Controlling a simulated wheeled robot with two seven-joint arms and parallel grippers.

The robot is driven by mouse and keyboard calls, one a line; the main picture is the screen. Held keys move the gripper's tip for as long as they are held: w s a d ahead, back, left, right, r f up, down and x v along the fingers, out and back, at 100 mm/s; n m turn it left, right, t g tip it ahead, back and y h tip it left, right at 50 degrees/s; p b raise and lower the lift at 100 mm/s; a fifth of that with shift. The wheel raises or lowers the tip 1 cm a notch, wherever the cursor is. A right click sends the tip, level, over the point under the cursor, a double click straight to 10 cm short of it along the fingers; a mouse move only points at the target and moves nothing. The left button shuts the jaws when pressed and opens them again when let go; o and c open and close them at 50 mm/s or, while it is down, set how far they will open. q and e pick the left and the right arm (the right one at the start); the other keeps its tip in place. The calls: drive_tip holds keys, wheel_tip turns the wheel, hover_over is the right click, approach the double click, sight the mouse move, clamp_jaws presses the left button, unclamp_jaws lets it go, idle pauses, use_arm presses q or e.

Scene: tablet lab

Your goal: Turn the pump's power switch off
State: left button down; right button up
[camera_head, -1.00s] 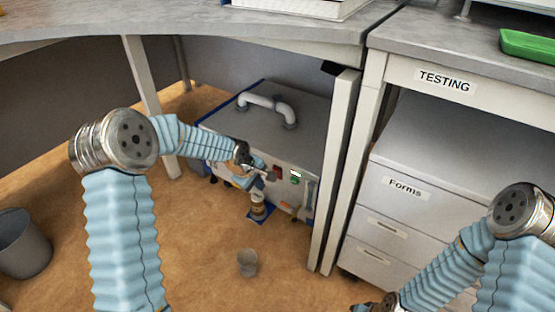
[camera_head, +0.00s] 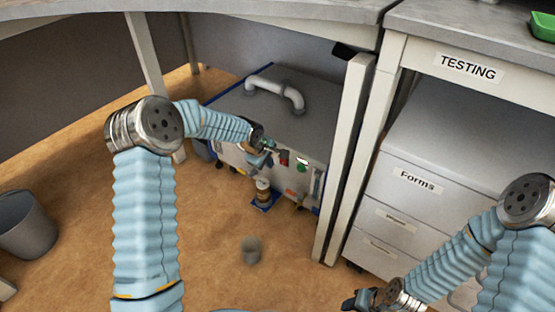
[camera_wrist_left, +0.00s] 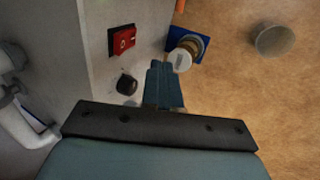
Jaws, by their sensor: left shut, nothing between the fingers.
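The pump (camera_head: 270,115) is a grey box with a pipe handle on top, on the floor under the bench. Its red power switch (camera_head: 284,157) is on the front panel. In the left wrist view the red switch (camera_wrist_left: 121,41) sits above a black knob (camera_wrist_left: 127,84). My left gripper (camera_head: 268,152) is shut and empty, close to the panel just left of the switch. In the wrist view its fingers (camera_wrist_left: 163,80) are right of the knob and below the switch, with no clear contact. My right gripper (camera_head: 355,301) is low at the right; its fingers are too unclear to judge.
A table leg (camera_head: 345,150) stands close to the pump's right side. A bottle on a blue base (camera_head: 263,191) and a small cup (camera_head: 251,250) are on the floor in front. A drawer unit (camera_head: 400,200) is at the right, a bin (camera_head: 27,225) at the left.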

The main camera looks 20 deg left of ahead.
sight(282, 161)
use_arm(q)
drive_tip(key=w+d+f, duration=0.1)
drive_tip(key=w+f, duration=0.1)
drive_tip(key=w, duration=0.3)
drive_tip(key=shift+d+f, duration=0.35)
drive_tip(key=shift+d, duration=0.05)
drive_tip(key=shift+w, duration=0.15)
drive_tip(key=shift+w+d+r+g+p, duration=0.2)
drive_tip(key=shift+w+r+g+p, duration=0.25)
drive_tip(key=shift+p, duration=0.3)
drive_tip(key=shift+a+f+b, duration=0.1)
drive_tip(key=shift+f+b, duration=0.2)
drive_tip(key=shift+f, duration=0.05)
drive_tip(key=shift+s, duration=0.1)
drive_tip(key=shift+r, duration=0.15)
